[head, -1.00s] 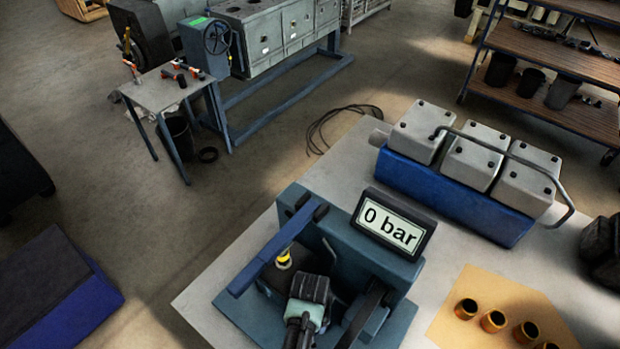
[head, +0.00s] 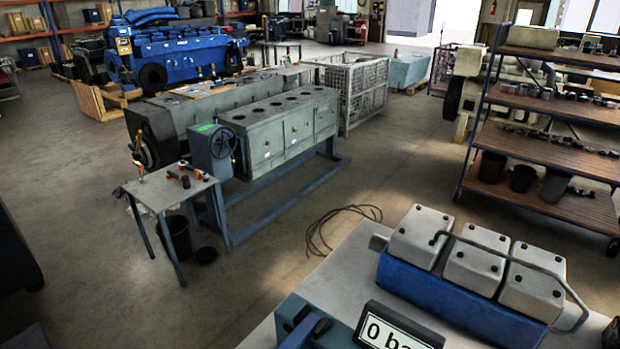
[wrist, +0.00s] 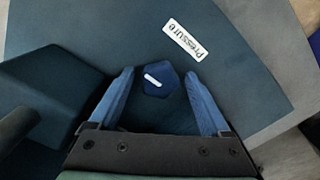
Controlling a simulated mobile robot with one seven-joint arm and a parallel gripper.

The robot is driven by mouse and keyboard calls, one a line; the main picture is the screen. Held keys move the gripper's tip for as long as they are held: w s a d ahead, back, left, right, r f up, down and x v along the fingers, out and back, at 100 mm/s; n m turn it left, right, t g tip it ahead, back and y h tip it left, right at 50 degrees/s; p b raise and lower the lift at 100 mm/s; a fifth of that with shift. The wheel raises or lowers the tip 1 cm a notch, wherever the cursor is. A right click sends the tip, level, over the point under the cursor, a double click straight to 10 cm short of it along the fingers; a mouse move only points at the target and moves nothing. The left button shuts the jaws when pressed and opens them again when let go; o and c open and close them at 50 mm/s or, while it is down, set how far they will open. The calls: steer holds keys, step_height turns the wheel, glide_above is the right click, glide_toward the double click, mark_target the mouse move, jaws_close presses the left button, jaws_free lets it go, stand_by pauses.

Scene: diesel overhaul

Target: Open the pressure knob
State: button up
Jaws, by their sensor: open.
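The pressure knob (wrist: 158,79) is a small dark blue faceted knob with a white pointer line. It sits on a dark teal panel (wrist: 90,35) beside a white label reading "Pressure" (wrist: 183,40). In the wrist view my gripper (wrist: 158,84) is open, with one blue finger on each side of the knob. A gap shows between each finger and the knob; I cannot tell its depth. In the head view the display (head: 396,330) is cut off at the bottom edge and partly reads "0 ba".
A dark block (wrist: 45,92) stands left of my gripper in the wrist view. On the grey table (head: 335,270), a blue engine block with pale covers (head: 470,295) stands behind the display. A shelf rack (head: 540,150) is at right. Open floor lies at left.

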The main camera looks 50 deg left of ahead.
steer(key=shift+r, duration=0.15)
step_height(320, 180, up, 13)
steer(key=b, duration=0.1)
stand_by(0.3)
stand_by(0.5)
